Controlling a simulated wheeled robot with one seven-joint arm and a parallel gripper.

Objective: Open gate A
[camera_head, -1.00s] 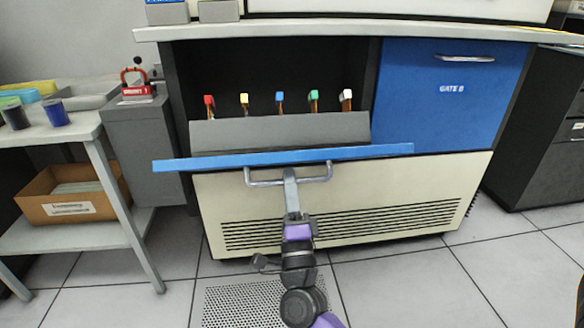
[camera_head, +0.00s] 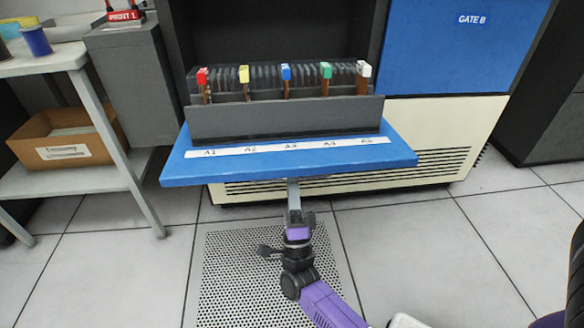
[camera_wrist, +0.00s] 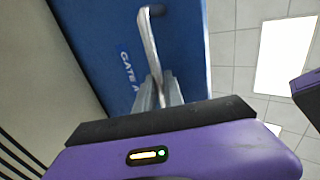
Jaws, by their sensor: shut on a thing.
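Gate A (camera_head: 215,172) is a blue drop-down panel, lowered to about level in the head view, with a strip of slot labels along its top face. A grey card tray (camera_head: 285,120) sits behind that strip. In the wrist view the front face of gate A (camera_wrist: 95,35) shows its "GATE A" label and a metal bar handle (camera_wrist: 149,38). My gripper (camera_wrist: 158,92) is shut on the handle. In the head view my gripper (camera_head: 292,190) reaches up under the panel's front edge, and the panel hides the handle.
Blue gate B (camera_head: 450,55) is shut at the right. The tray holds several dark cards with coloured tabs. A table (camera_head: 40,62) with a cardboard box (camera_head: 68,138) on its lower shelf stands left. The tiled floor in front is mostly clear.

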